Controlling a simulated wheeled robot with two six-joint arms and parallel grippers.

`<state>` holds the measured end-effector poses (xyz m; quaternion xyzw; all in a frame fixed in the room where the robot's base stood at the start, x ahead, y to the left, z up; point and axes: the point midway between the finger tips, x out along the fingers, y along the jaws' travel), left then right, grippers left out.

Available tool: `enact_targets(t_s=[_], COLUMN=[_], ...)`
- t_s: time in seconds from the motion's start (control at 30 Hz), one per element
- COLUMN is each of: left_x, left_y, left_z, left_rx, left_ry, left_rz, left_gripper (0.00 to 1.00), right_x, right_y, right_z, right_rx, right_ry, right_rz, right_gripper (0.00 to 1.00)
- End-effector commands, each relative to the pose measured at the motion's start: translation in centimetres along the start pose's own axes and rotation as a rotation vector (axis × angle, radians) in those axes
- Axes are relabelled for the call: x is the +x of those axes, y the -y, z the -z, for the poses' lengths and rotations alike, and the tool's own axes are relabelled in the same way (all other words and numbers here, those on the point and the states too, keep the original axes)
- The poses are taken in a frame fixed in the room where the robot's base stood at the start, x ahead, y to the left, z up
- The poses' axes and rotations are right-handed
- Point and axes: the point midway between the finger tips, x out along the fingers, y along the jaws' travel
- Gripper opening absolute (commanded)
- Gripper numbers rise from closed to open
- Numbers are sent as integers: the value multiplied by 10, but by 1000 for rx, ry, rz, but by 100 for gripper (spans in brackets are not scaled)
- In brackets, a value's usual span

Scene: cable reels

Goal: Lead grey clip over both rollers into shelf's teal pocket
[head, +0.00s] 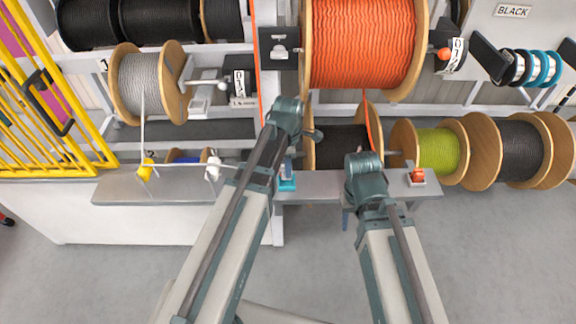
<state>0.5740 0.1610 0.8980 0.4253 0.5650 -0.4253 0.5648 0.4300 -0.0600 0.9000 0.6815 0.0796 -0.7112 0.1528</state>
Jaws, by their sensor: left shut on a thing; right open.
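The grey cable (143,120) comes down from the grey reel (139,82) to the yellow roller (146,169) on the shelf (120,186). It then runs right past the white roller (213,167) and goes behind my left arm. My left gripper (288,166) is mostly hidden behind its own wrist, by the teal pocket (288,184). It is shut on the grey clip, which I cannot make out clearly. Whether the clip touches the pocket cannot be told. My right gripper (347,217) is open, low at the shelf's front edge and largely hidden by its wrist.
An orange reel (362,42) hangs above, its orange cable (368,112) passing down behind my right wrist. An orange piece (417,175) sits at the shelf's right end. Green (438,150) and dark reels stand right. A yellow gate (40,110) is left. The front floor is clear.

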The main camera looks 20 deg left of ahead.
Motion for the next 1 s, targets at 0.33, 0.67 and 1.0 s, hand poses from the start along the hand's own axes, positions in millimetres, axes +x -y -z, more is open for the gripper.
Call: enact_targets(t_s=[0.33, 0.67, 1.0], left_x=[27, 34, 33], left_y=[0, 0, 0], left_z=[0, 0, 0], left_rx=[0, 0, 0], left_ry=[0, 0, 0], left_rz=[0, 0, 0], left_gripper=[0, 0, 66], right_x=[27, 34, 33], right_y=[2, 3, 3], right_z=[2, 2, 2], right_rx=[0, 0, 0], right_ry=[0, 0, 0], right_rz=[0, 0, 0], right_gripper=[50, 50, 50])
